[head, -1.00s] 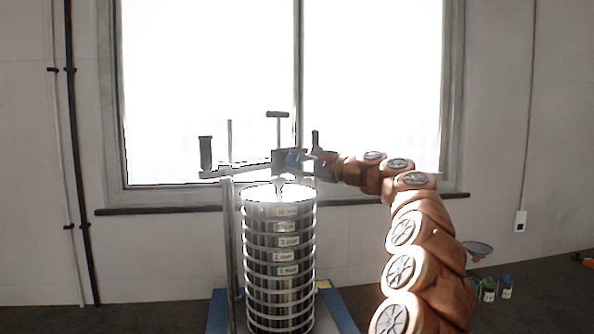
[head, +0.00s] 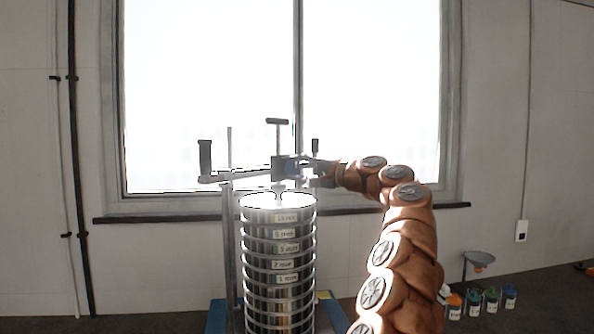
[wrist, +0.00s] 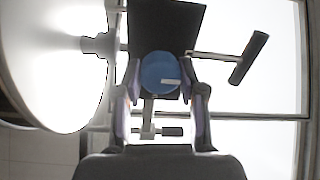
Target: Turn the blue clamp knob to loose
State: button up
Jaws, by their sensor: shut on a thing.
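The blue clamp knob (head: 292,168) sits on the dark clamp block (head: 280,163) above the sieve stack. In the wrist view the knob (wrist: 159,70) is a round blue disc with a small pale mark near its lower right edge. My gripper (head: 310,171) reaches it from the right. In the wrist view my gripper (wrist: 160,82) has one finger on each side of the knob, shut on it. The far side of the knob is hidden.
The sieve stack (head: 279,250) stands below the clamp, its bright lid (wrist: 50,60) close on the left in the wrist view. A T-handle (head: 277,121) rises above the clamp block. Several small jars (head: 474,302) stand on the floor at right, near a funnel (head: 480,258).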

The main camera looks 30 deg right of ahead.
dwell(0.4)
jog(key=o, duration=1.1)
jog(key=shift+o, duration=0.2)
jog(key=shift+s, duration=0.1)
jog(key=v, duration=1.1)
jog(key=shift+s+d, duration=0.15)
jog(key=shift+s, duration=0.25)
jog(key=shift+f, duration=0.1)
